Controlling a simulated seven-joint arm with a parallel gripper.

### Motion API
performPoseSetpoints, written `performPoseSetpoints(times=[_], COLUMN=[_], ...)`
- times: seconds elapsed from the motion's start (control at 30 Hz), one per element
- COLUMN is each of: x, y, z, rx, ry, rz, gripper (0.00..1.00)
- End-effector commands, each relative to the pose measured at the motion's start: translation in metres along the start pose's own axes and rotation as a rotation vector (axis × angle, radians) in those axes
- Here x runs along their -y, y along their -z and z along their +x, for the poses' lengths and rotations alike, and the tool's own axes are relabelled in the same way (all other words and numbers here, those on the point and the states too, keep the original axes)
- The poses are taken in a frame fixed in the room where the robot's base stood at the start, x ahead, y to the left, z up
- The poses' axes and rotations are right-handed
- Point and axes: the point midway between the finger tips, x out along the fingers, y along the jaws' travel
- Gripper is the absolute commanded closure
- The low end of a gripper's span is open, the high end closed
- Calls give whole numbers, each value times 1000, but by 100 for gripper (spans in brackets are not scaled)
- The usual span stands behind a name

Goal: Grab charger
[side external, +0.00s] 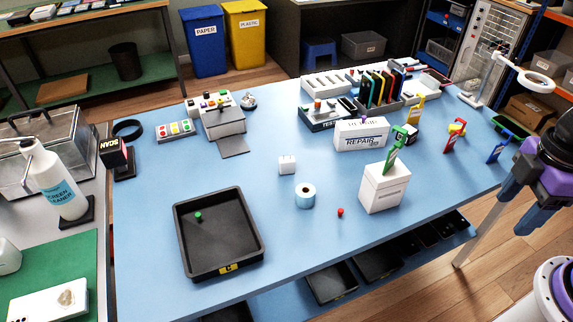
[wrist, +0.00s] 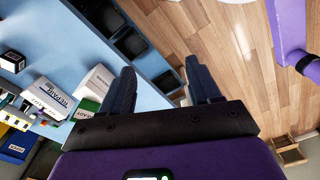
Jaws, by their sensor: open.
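The charger (side external: 287,165) is a small white cube-shaped plug standing near the middle of the blue table (side external: 190,165) in the side external view. Nothing touches it; a roll of white tape stands just below it in the picture. My gripper (side external: 507,207) is at the right edge of that view, beyond the table's right side and far from the charger. In the wrist view my gripper (wrist: 165,88) has its two dark fingers apart with nothing between them, over the wooden floor and table edge. I cannot make out the charger in the wrist view.
A black tray (side external: 257,222) with a small green piece in it lies at the front left. The tape roll (side external: 305,195), a red piece (side external: 340,212) and a white box (side external: 378,192) stand near the charger. The REPAIR box (side external: 360,136) is behind. Blue table surface left of the charger is clear.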

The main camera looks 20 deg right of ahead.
Motion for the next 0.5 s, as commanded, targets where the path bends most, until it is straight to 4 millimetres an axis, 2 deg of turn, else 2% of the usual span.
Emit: performPoseSetpoints(times=[0.07,0.1,0.13,0.17,0.5], x=[0,0,0,0,-4], y=[0,0,0,0,4], z=[0,0,0,0,1], rx=[0,0,0,0,10], ry=[0,0,0,0,-12], rz=[0,0,0,0,-12], gripper=[38,35,25,19,19])
